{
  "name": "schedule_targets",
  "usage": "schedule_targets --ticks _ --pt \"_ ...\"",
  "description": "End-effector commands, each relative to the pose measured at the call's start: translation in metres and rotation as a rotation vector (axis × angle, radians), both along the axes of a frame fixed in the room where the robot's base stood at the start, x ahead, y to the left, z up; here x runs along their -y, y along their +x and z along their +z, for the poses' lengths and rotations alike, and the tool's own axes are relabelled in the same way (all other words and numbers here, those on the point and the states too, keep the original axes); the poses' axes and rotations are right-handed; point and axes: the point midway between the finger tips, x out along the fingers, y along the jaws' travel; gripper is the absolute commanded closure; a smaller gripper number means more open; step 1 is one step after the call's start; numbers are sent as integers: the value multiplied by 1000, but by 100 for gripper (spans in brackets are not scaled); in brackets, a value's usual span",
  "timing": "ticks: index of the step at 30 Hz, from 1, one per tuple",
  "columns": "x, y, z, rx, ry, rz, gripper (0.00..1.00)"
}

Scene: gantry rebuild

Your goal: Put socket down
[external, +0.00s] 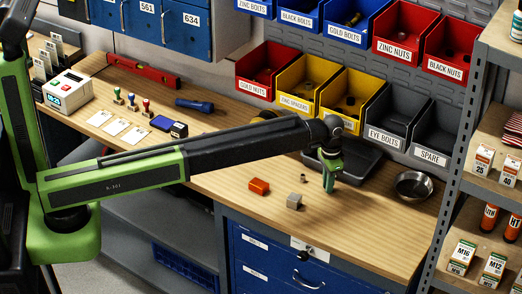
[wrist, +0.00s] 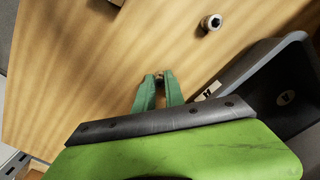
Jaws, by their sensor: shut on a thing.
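My gripper (external: 329,190) points down just above or at the wooden bench, in front of the black tray. In the wrist view, its green fingers (wrist: 160,80) are nearly together. They are shut on a small brownish-metal piece, the socket (wrist: 160,76), which shows only as a bit between the tips. In the external view the fingers hide it. I cannot tell whether it touches the bench. A separate small metal ring-shaped piece (wrist: 211,22) stands on the bench; it also shows in the external view (external: 303,178), left of my gripper.
The black tray (wrist: 250,72) lies close to the right of the fingers. An orange block (external: 259,187) and a grey cube (external: 294,201) lie to the left. A metal bowl (external: 413,186) stands to the right. Bins line the back. The bench's front is bare.

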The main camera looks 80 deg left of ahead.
Motion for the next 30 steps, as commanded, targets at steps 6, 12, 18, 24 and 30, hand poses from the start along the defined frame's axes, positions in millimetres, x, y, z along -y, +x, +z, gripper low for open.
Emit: schedule_targets --ticks 6,12,18,24,30 --pt "0 0 -3 0 0 0 100" --pt "0 0 -2 0 0 0 64" --pt "0 0 -2 0 0 0 64" --pt "0 0 4 0 0 0 64" --pt "0 0 33 0 0 0 64"
